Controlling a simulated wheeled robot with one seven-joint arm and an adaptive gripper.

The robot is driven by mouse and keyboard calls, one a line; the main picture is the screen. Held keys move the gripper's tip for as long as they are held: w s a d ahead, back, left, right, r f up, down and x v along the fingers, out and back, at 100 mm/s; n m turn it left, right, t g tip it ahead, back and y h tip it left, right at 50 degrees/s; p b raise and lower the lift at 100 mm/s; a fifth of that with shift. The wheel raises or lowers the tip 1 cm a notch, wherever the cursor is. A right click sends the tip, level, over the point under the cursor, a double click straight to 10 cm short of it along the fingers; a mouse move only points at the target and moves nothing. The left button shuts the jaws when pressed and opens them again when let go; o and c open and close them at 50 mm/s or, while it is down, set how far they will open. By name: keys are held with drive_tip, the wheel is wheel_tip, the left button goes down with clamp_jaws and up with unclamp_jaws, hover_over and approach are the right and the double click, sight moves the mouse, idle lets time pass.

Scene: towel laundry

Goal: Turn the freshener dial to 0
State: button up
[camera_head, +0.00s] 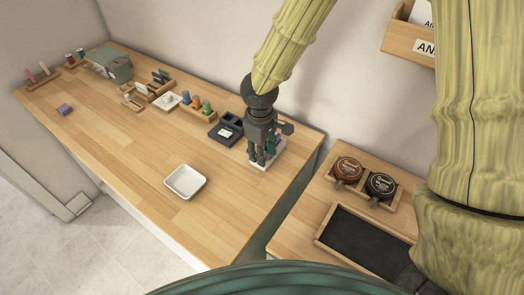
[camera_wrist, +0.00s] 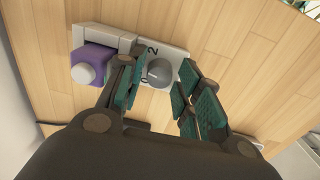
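The freshener dial (camera_wrist: 159,72) is a round grey knob on a white plate (camera_wrist: 178,56) in the wrist view. A purple block with a pale round knob (camera_wrist: 88,70) sits left of the dial on the same unit. My gripper (camera_wrist: 160,78) is open, with one green-padded finger on each side of the dial; contact is unclear. In the head view my gripper (camera_head: 263,158) points down over the white plate (camera_head: 268,163), hiding the dial.
A black box (camera_head: 226,130) stands just left of my gripper. A white tray (camera_head: 185,181) lies on the wooden table (camera_head: 135,150), with clear room around it. Two round tins (camera_head: 348,169) (camera_head: 381,185) and a dark tray (camera_head: 365,240) are on the right-hand table.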

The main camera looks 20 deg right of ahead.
wheel_tip(320, 180, up, 12)
drive_tip(key=shift+s+a, duration=0.15)
drive_tip(key=shift+s, duration=0.1)
idle(0.4)
drive_tip(key=shift+a+f, duration=0.1)
